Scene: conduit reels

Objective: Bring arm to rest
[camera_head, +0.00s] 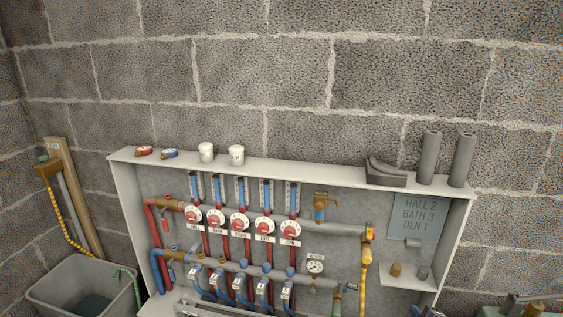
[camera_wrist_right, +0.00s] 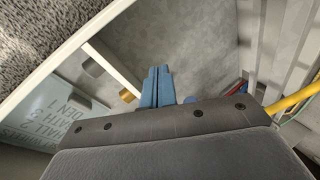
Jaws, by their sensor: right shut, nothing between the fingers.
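My right gripper (camera_wrist_right: 158,72) shows in the right wrist view with its two blue fingers side by side, shut and empty. It points toward the grey back panel of the manifold cabinet, in front of a small shelf (camera_wrist_right: 110,68). In the head view only a small part of my right gripper (camera_head: 418,310) shows at the bottom edge, right of centre, below the cabinet's small shelf. Most of the right arm is out of that frame. My left gripper is not in view.
The open cabinet (camera_head: 290,168) holds red and blue pipes, dials and a gauge (camera_head: 315,267). Cups, grey tubes (camera_head: 430,158) and a dark holder (camera_head: 386,174) stand on its top. A yellow hose (camera_head: 364,275) hangs right. A grey bin (camera_head: 62,283) stands left.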

